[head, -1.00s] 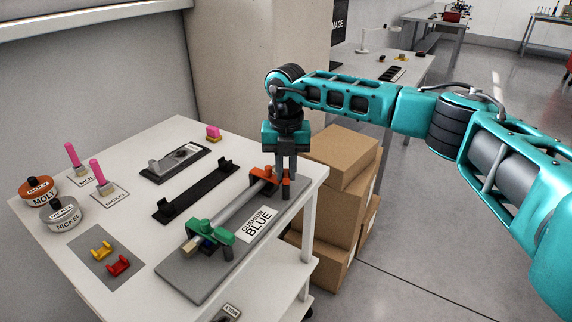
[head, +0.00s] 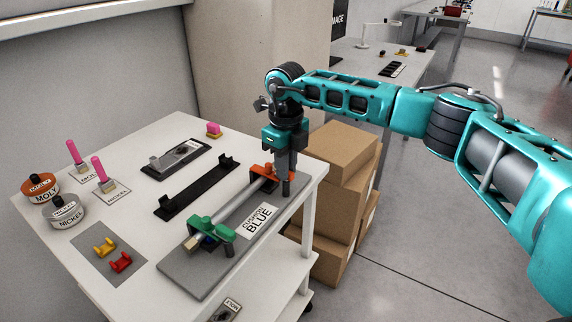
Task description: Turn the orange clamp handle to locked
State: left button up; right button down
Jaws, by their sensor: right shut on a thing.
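The orange clamp (head: 259,170) sits at the far right end of the grey fixture plate (head: 193,279) on the white table, over one end of a grey tube (head: 233,204). My right gripper (head: 285,187) points down at the clamp's right side, its fingers shut on the clamp's orange handle. The fingers hide most of the handle, so its exact angle cannot be told. The green clamp (head: 212,232) sits over the tube's near end. My left gripper is out of view.
A black bracket (head: 196,190) and a dark tray (head: 176,160) lie left of the plate. MOLY (head: 40,189) and NICKEL (head: 63,213) tins, pink-handled items, and yellow and red clips are further left. Cardboard boxes (head: 340,150) stand beyond the table's right edge.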

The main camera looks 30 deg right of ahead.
jog(key=shift+n, duration=0.6)
jog(key=c, duration=1.1)
grip_release()
notch_tip(320, 180, up, 13)
